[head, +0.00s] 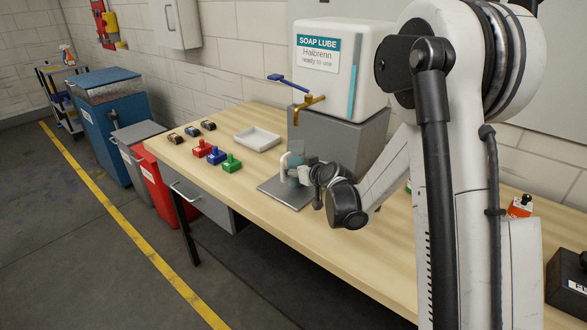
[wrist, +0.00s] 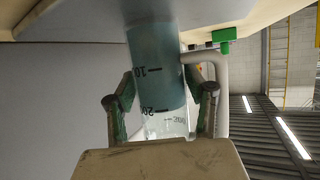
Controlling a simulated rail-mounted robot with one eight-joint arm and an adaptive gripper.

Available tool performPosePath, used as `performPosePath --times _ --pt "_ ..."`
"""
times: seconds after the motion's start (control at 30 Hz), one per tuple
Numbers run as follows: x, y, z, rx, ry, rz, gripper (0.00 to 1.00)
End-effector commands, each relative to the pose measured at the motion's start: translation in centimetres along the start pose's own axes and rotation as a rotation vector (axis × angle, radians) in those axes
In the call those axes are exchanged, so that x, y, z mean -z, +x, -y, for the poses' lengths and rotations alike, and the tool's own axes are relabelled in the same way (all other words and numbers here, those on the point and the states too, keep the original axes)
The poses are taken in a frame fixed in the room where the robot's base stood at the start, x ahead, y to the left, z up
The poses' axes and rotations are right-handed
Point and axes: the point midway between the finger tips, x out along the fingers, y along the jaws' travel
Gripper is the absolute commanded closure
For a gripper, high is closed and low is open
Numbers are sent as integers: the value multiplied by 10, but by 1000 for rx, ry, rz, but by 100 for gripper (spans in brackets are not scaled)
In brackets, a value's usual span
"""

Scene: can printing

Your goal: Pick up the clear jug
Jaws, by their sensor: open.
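The clear jug (wrist: 158,100) fills the middle of the wrist view, with dark scale marks, bluish liquid and a pale handle (wrist: 220,85) to its right. In the head view the jug (head: 297,164) stands on a grey metal plate (head: 272,188) on the wooden bench, partly hidden by my gripper. My gripper (wrist: 160,82) is open, with one finger on each side of the jug. I cannot tell whether either finger touches it. In the head view my gripper (head: 312,174) is at the jug's right side.
The soap lube tank (head: 365,85) with a brass tap (head: 308,103) stands on a grey block behind the jug. Red, blue and green stamps (head: 216,156) and a white tray (head: 257,139) lie to the left. The bench front is clear.

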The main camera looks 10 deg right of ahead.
Motion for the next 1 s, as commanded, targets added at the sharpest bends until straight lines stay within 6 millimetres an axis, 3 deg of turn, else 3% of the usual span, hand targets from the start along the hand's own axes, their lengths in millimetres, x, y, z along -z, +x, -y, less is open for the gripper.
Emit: performPosePath --times 0.1,0.47,0.77,1.0 --pt "0 0 0 0 0 0 54" --pt "0 0 0 0 0 0 99" --pt "4 -2 0 0 0 0 99" --pt "23 -10 0 0 0 0 99"
